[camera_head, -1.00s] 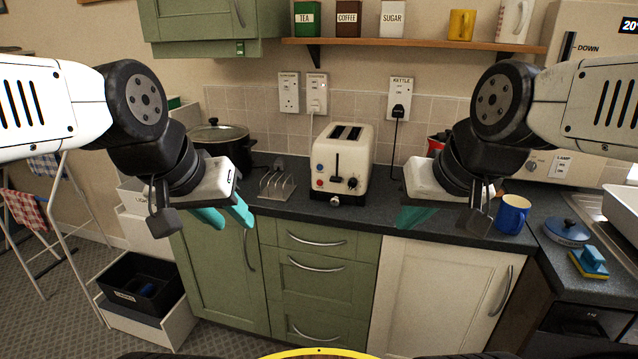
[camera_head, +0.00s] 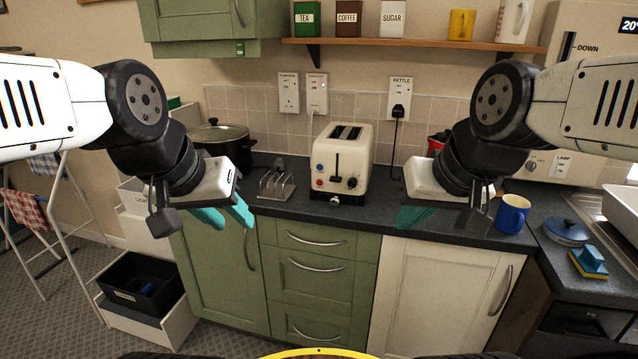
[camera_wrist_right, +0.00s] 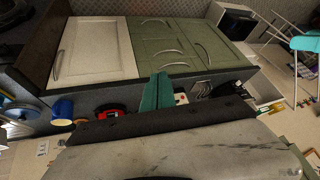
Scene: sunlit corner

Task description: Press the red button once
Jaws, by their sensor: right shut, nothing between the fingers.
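The cream toaster (camera_head: 343,158) stands on the dark worktop in the middle of the head view. The red button (camera_head: 320,183) is a small round one low on its front left, just below a blue one (camera_head: 318,169). My left gripper (camera_head: 224,215) is open and empty, to the left of the toaster and apart from it. My right gripper (camera_head: 415,217) is shut and empty, to the right of the toaster and nearer to me. In the right wrist view its teal fingers (camera_wrist_right: 157,93) are together and partly cover the toaster (camera_wrist_right: 182,99).
A toast rack (camera_head: 277,185) stands close left of the toaster, with a black pot (camera_head: 218,146) behind it. A blue mug (camera_head: 512,214) stands to the right. A red object (camera_head: 436,143) is partly hidden behind my right gripper. A shelf (camera_head: 420,45) runs above.

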